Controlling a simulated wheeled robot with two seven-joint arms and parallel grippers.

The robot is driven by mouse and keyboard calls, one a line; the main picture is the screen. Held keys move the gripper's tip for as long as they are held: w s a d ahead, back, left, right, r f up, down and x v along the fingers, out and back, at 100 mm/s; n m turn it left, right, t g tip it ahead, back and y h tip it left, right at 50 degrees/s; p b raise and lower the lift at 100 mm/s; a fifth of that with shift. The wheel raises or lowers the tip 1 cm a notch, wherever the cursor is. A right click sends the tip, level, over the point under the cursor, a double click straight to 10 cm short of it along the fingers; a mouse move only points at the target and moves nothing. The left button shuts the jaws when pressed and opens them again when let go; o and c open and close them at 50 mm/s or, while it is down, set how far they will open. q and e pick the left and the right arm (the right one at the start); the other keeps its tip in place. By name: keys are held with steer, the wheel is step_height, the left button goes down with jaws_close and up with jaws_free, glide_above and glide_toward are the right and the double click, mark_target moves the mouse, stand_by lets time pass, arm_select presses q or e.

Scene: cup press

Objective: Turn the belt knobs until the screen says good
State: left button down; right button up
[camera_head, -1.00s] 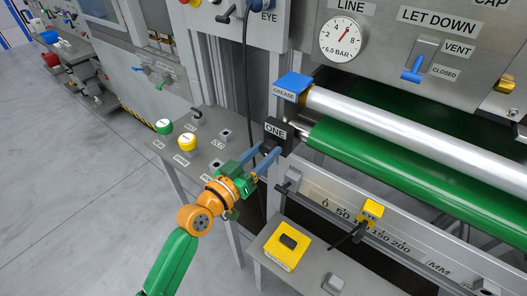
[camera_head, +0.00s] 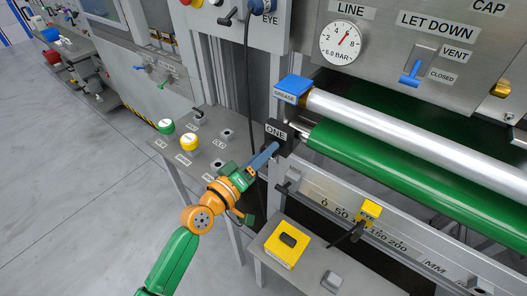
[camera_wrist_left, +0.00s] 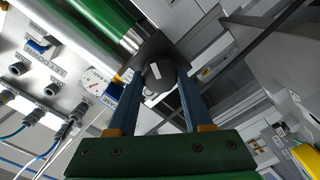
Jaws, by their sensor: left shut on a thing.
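The black belt knob block labelled ONE (camera_head: 278,134) sits at the left end of the green belt roller (camera_head: 390,170). My left gripper (camera_head: 272,149) reaches it from the lower left, its blue fingers at the block. In the left wrist view the two blue fingers of the left gripper (camera_wrist_left: 157,88) are shut on the dark round knob (camera_wrist_left: 158,76), one on each side. A pale mark shows on the knob's face. The screen is not in view. My right gripper is not in view.
A silver roller (camera_head: 410,135) lies above the green one. A blue GREASE block (camera_head: 293,87) is just above the knob. A yellow box (camera_head: 287,245) is on the lower shelf.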

arm_select(q)
steer(key=shift+n, duration=0.3)
steer(key=shift+c, duration=1.5)
jaws_free()
steer(key=shift+w+d, duration=0.1)
steer(key=v, duration=0.7)
